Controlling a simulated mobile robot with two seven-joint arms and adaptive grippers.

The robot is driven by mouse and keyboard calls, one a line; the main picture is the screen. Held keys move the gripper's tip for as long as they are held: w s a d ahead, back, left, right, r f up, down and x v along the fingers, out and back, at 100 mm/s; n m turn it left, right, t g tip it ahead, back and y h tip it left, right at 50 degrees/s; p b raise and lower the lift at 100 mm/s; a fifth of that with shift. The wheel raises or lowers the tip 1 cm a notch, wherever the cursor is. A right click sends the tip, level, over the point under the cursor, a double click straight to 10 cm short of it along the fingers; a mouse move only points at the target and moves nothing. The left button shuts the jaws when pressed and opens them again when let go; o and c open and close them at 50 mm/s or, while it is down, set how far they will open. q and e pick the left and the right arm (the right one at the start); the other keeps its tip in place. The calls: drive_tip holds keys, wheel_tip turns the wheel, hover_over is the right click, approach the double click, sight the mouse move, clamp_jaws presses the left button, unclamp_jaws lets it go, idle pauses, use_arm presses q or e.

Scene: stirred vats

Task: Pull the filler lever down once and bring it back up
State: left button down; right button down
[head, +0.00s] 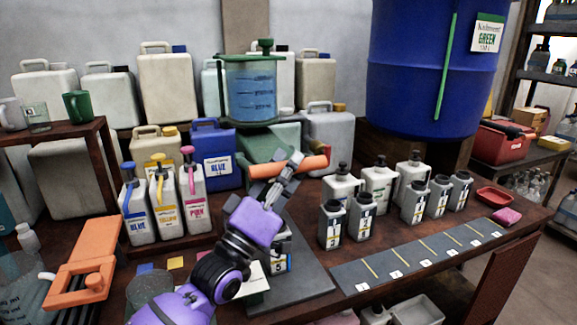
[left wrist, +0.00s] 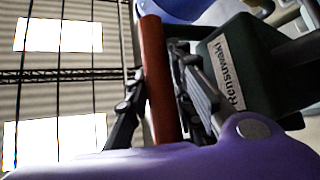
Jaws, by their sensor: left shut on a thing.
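The filler is a green machine (head: 268,145) with a clear hopper (head: 252,88) of blue liquid on top. Its lever has an orange grip (head: 314,163) that lies nearly level in front of the green body. My left gripper (head: 284,170) is shut on this grip. In the left wrist view the orange-red grip (left wrist: 158,75) passes between the fingers of my left gripper (left wrist: 160,105), with the dark green filler body (left wrist: 235,70) to the right. A bottle (head: 279,262) stands on the base below, largely hidden by my left arm. My right gripper is not in view.
Blue, yellow and pink jugs (head: 193,199) stand left of the filler. Several grey bottles (head: 333,224) stand to the right, behind a dark numbered strip (head: 400,270). An orange device (head: 85,265) is at the left. A blue vat (head: 410,70) rises behind.

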use_arm(q)
drive_tip(key=shift+f, duration=0.1)
drive_tip(key=c, duration=1.5)
unclamp_jaws()
drive_tip(key=v, duration=1.2)
drive_tip(key=shift+s, duration=0.1)
